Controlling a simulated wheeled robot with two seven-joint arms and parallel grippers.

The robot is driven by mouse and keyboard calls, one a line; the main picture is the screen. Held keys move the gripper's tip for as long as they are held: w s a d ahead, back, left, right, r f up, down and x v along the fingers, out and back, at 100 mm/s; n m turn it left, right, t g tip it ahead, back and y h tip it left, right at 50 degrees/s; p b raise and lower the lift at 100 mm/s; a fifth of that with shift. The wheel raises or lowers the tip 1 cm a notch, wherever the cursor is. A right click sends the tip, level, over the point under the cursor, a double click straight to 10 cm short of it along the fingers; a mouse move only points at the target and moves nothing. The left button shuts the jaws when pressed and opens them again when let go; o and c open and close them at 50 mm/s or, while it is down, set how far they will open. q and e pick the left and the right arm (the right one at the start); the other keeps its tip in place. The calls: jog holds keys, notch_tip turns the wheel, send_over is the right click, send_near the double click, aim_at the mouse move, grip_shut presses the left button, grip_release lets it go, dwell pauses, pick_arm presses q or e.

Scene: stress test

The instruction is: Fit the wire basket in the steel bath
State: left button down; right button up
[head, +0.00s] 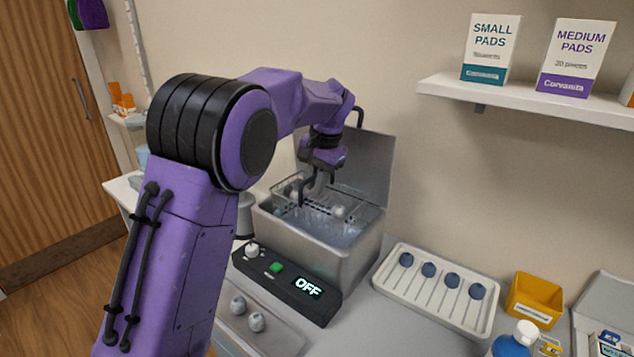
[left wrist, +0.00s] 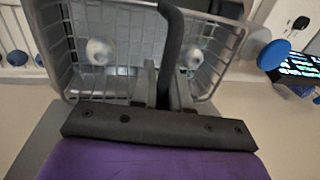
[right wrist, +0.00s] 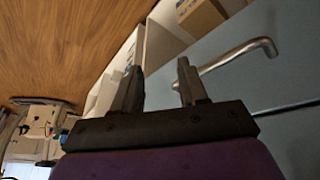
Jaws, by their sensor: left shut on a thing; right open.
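The steel bath (head: 345,262) stands on the counter with its lid raised behind it. The wire basket (head: 318,208) is at the bath's open top; I cannot tell whether it rests on anything. My left gripper (head: 318,183) is over the basket and shut on its dark handle. In the left wrist view the gripper (left wrist: 165,85) grips at the handle, and the basket (left wrist: 128,22) holds two pale round-ended items. The basket's underside is hidden. My right gripper (right wrist: 158,84) is open and empty, away from the bath, and shows only in the right wrist view.
A black control box (head: 285,285) reading OFF stands before the bath. A white tray (head: 435,301) with blue-knobbed items and a yellow bin (head: 533,299) are to the right. A wall shelf (head: 530,98) holds boxes. A bent metal bar (right wrist: 238,54) is near my right gripper.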

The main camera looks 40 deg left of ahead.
aim_at(316, 208)
pick_arm(q)
jog(key=shift+s+f+b, duration=0.1)
jog(key=shift+f+b, duration=2.4)
jog(key=shift+b, duration=1.5)
dwell(4.0)
